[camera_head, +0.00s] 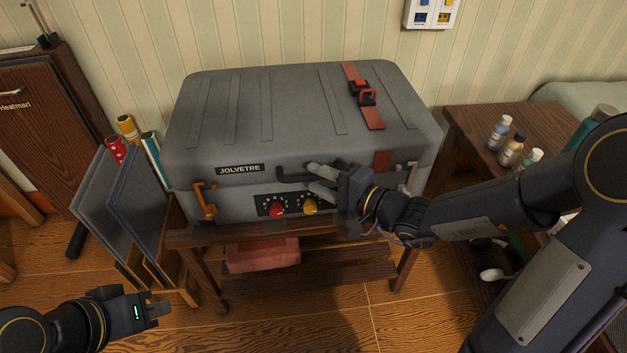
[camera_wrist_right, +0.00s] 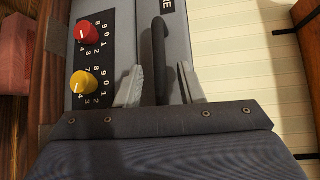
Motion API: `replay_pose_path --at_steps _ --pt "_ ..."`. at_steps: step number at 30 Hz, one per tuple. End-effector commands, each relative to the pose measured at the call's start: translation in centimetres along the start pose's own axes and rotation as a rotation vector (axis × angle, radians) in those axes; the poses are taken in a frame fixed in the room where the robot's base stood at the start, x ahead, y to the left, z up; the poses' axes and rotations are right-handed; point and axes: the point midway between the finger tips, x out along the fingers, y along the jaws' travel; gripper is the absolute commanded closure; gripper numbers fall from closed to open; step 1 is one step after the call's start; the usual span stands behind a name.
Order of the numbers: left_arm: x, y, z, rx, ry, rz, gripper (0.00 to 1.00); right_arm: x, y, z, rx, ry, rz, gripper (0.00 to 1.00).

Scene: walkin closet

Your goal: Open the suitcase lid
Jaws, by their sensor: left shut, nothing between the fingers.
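The grey suitcase (camera_head: 225,125) stands on a wooden rack with its lid (camera_head: 290,95) down. A red strap with a buckle (camera_head: 362,93) lies on the lid, its end apart from the red patch (camera_head: 382,160) on the front. The front has an orange latch (camera_head: 205,201), a grey latch (camera_head: 406,178), a red dial (camera_head: 277,209) and a yellow dial (camera_head: 310,206). My right gripper (camera_head: 318,181) is open, its fingers on either side of the black handle (camera_wrist_right: 160,55); contact is unclear. My left gripper (camera_head: 156,312) is shut and empty, low at the left.
The wooden rack (camera_head: 250,232) has a pinkish-red folded item (camera_head: 262,254) on its lower shelf. Grey panels (camera_head: 140,195) and rolled tubes (camera_head: 127,127) stand left. A side table (camera_head: 480,125) with several bottles is at right. The wall is close behind.

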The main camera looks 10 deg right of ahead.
Motion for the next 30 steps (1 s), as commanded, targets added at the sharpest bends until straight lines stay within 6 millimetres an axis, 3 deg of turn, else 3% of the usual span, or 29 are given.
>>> replay_pose_path --at_steps 6,14,22,30 --pt "0.3 -0.1 0.2 0.000 0.000 0.000 1.00 1.8 0.0 0.0 0.001 0.000 0.000 0.66" --pt "0.3 -0.1 0.2 0.000 0.000 0.000 1.00 1.9 -0.1 0.0 0.000 0.000 -0.001 0.66" --pt "0.3 -0.1 0.2 0.000 0.000 0.000 1.00 1.9 0.0 0.0 0.001 0.000 -0.001 1.00" --pt "0.3 -0.1 0.1 0.000 0.000 0.000 1.00 1.8 -0.1 0.0 0.001 0.000 0.000 1.00"
